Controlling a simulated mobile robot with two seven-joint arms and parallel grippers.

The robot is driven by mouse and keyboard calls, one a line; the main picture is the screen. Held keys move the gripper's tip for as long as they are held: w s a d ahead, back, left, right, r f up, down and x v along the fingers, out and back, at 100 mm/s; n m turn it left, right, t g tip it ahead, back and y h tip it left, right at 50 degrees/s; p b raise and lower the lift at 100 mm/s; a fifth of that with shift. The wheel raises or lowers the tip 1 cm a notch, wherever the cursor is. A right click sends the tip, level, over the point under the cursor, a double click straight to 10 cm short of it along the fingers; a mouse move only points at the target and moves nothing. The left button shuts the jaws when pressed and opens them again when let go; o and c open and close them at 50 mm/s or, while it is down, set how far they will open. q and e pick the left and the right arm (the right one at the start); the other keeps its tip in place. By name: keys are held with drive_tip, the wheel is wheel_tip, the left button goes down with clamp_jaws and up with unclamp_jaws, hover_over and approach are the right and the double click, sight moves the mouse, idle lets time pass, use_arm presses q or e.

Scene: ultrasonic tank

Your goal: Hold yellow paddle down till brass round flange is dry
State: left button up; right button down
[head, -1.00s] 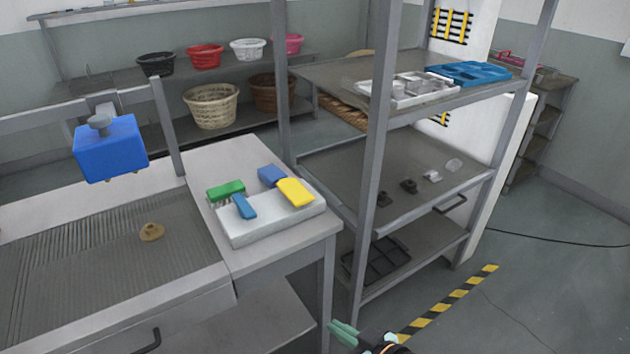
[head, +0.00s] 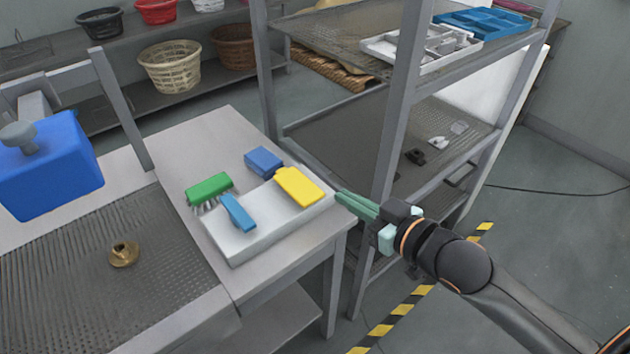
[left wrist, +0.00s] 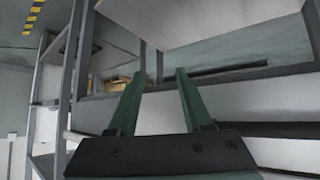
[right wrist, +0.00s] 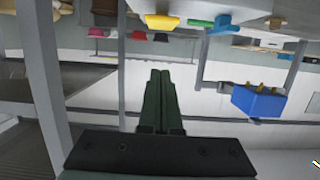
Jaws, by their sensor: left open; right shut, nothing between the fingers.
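The yellow paddle (head: 299,186) lies on the right part of a white block (head: 236,238) on the bench. The brass round flange (head: 124,253) sits on the perforated drain surface (head: 60,290) at the left, below the blue box. My right gripper (head: 341,196) is shut and empty, just right of the paddle and apart from it. In the right wrist view its fingers (right wrist: 160,75) lie together, with the yellow paddle (right wrist: 161,22) beyond them. My left gripper (left wrist: 154,76) is open and empty in the left wrist view; the head view does not show it.
A blue box (head: 50,170) hangs over the drain surface. A green brush (head: 209,188), a blue handled piece (head: 239,213) and a blue block (head: 263,162) are close to the paddle. A shelf post (head: 395,120) stands behind my right gripper.

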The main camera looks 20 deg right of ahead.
drive_tip(key=shift+r, duration=0.15)
hover_over(315, 200)
wheel_tip(315, 200, down, 2)
wheel_tip(315, 200, down, 4)
drive_tip(key=shift+r, duration=0.25)
drive_tip(key=shift+f, duration=0.5)
